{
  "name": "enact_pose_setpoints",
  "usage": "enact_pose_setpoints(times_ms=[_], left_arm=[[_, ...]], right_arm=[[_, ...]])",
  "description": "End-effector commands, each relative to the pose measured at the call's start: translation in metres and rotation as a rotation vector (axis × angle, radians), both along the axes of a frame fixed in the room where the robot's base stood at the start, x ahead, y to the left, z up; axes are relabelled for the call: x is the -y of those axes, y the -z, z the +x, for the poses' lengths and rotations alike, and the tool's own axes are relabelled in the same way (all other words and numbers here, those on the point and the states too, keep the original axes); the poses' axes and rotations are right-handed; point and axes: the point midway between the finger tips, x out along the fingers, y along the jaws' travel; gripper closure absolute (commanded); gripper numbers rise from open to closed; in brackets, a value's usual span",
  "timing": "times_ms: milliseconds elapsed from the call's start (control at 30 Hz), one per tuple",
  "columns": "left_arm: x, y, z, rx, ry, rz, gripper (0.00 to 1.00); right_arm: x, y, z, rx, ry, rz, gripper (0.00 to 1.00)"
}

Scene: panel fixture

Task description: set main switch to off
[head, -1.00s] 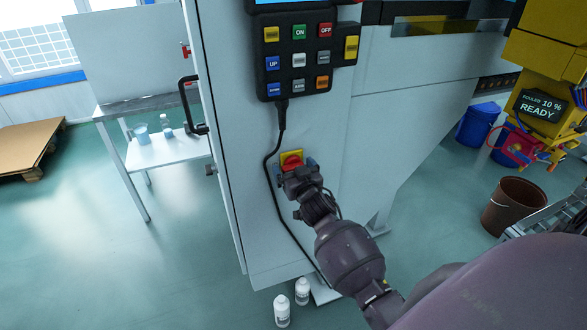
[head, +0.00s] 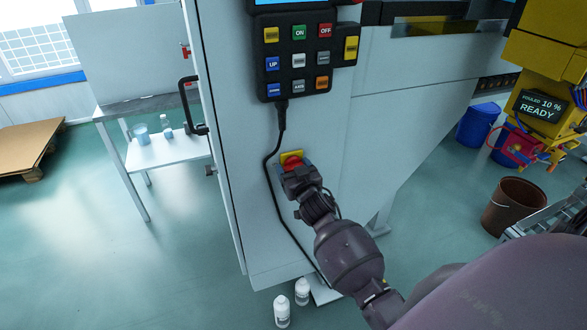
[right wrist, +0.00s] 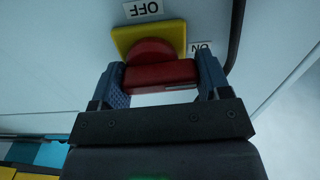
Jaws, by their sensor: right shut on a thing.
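The main switch is a red rotary knob (head: 292,163) on a yellow square plate (head: 291,154), low on the front of the light grey cabinet. In the right wrist view the red knob (right wrist: 158,72) has a bar grip that lies crosswise between my fingers. An OFF label (right wrist: 142,8) sits above the yellow plate (right wrist: 122,38), and an ON label (right wrist: 201,47) sits to its right. My right gripper (right wrist: 160,78) is shut on the knob's grip, with a blue finger at each end. In the head view my right gripper (head: 294,168) partly covers the knob. My left gripper is not in view.
A black button pad (head: 300,62) hangs above the switch. Its cable (head: 268,180) runs down just left of my gripper. Two white bottles (head: 302,291) stand on the floor below. A brown bucket (head: 514,205) stands at the right.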

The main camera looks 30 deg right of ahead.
Motion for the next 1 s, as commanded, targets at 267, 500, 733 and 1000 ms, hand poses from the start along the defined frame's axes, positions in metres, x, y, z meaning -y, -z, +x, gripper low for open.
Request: enact_pose_setpoints(times_ms=[267, 500, 733, 1000], left_arm=[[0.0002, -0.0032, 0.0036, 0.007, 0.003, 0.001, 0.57], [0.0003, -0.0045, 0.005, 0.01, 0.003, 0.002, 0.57], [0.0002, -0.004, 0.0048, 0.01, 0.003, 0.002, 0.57], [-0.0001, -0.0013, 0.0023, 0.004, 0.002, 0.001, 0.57]], right_arm=[[-0.0002, 0.0014, -0.0002, -0.042, 0.0, -0.174, 0.53], [0.0001, 0.0031, -0.0002, -0.095, 0.0, -0.394, 0.53], [0.0005, 0.0049, -0.0003, -0.146, -0.001, -0.608, 0.53], [0.0015, 0.0066, -0.0006, -0.206, -0.001, -0.857, 0.53]])
